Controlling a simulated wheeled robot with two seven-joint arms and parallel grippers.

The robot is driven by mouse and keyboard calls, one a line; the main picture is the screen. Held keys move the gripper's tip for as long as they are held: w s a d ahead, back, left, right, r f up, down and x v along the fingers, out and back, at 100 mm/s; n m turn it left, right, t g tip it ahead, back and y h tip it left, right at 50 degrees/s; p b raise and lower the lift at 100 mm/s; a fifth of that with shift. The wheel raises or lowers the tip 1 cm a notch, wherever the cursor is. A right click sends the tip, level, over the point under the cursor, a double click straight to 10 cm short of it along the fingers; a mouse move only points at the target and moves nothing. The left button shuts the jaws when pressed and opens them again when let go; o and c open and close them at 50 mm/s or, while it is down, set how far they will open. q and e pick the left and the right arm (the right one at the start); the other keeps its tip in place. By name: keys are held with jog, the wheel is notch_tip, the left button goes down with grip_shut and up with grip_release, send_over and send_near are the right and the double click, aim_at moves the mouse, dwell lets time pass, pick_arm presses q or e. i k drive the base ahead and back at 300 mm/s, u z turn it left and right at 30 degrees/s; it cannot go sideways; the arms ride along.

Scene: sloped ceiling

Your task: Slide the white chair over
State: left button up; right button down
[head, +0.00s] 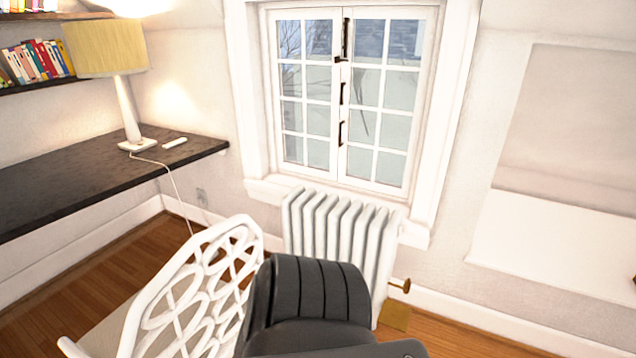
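The white chair (181,302) stands at the lower left, its openwork lattice back upright and leaning in the picture. Its pale seat (105,330) shows in part at the left, and the legs are out of view or hidden. A dark grey ribbed link of mine covers the lower middle and hides what lies behind it, beside the right edge of the chair back. I cannot tell whether it touches the chair. Neither gripper shows.
A dark desk (95,180) with a lamp (125,80) runs along the left wall. A white radiator (340,235) stands under the window (345,100), behind the chair. Bare wood floor (90,265) shows under the desk. A white ledge (560,250) is at the right.

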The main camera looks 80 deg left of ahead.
aim_at(186, 311)
jog(key=i, duration=1.15)
jog(key=u, duration=5.5)
